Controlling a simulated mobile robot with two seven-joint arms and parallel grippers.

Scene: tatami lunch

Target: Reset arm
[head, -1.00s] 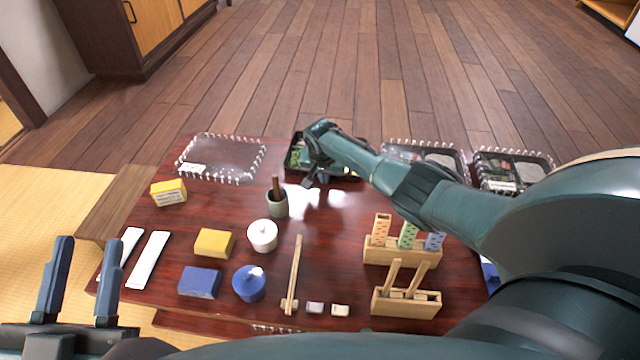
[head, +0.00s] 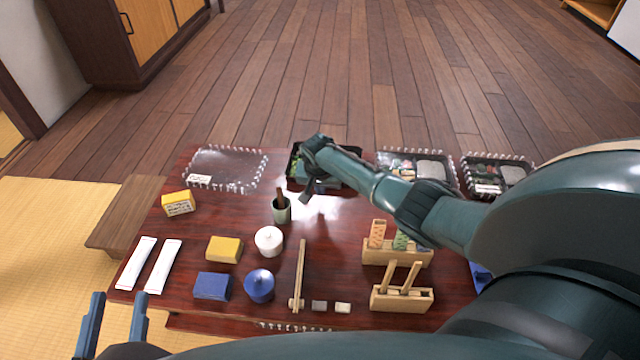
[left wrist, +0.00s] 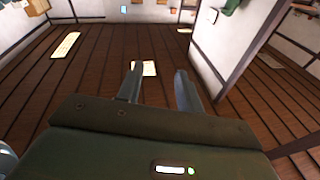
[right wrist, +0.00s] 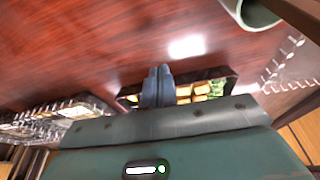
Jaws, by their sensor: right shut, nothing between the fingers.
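My right gripper (head: 310,188) reaches over the back of the red-brown table (head: 215,268), beside an open dark bento box (head: 298,163). In the right wrist view its two fingers (right wrist: 157,86) are together and empty, with the same bento box (right wrist: 228,84) behind them, holding yellow and green food. My left gripper (head: 112,326) is at the lower left, off the table's front left corner. In the left wrist view its fingers (left wrist: 157,84) stand apart with nothing between them.
A green cup (head: 282,212) stands near my right gripper. Lidded boxes (head: 498,176) are at the back right. A white pot (head: 269,240), blue pot (head: 259,286), yellow block (head: 224,249), blue block (head: 211,286) and wooden stands (head: 402,298) fill the front.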

